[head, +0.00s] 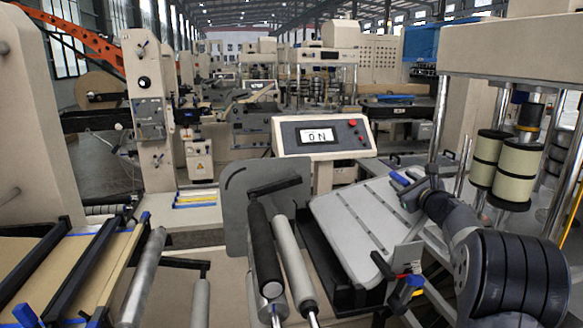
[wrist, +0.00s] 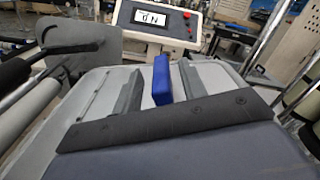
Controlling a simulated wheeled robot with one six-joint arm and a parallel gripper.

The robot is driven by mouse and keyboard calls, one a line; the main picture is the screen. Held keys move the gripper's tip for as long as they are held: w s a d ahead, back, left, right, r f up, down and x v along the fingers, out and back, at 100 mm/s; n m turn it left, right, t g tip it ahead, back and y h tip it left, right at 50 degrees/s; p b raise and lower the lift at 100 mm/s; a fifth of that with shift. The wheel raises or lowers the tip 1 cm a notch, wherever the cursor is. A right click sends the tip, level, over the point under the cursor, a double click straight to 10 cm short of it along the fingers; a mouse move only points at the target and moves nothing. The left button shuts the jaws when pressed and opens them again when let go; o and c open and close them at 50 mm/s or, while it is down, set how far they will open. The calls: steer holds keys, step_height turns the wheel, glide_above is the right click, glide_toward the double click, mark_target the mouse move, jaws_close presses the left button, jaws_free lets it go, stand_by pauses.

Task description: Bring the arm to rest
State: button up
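My gripper (head: 402,188) is over the right part of the grey slotted plate in the head view, at the end of my dark arm. In the wrist view my gripper (wrist: 160,84) shows two grey fingers set apart. A blue block (wrist: 162,80) shows between them, with a visible gap on each side, so the fingers do not look closed on it. A blue piece (head: 398,178) also shows beside the fingers in the head view. I cannot tell what the blue block is fixed to.
The grey slotted plate (head: 360,222) lies below my gripper. A console (head: 322,136) reading "ON" stands behind it. Dark and pale rollers (head: 290,255) stand to the left. A metal post (head: 439,130) and cream rolls (head: 519,172) are close on the right. A blue-and-red handled part (head: 405,285) is in front.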

mark_target(396, 176)
steer(key=w, duration=0.1)
steer(key=w+p, duration=0.1)
steer(key=w+a, duration=0.1)
steer(key=shift+w+r, duration=0.25)
steer(key=shift+w, duration=0.15)
steer(key=shift+s+a+r+n+p, duration=0.2)
steer(key=shift+a+r+n, duration=0.1)
steer(key=shift+a+r, duration=0.15)
steer(key=shift+s+a+r+n+p, duration=0.1)
steer(key=shift+a+r+n+p, duration=0.05)
steer(key=shift+a+r+n, duration=0.2)
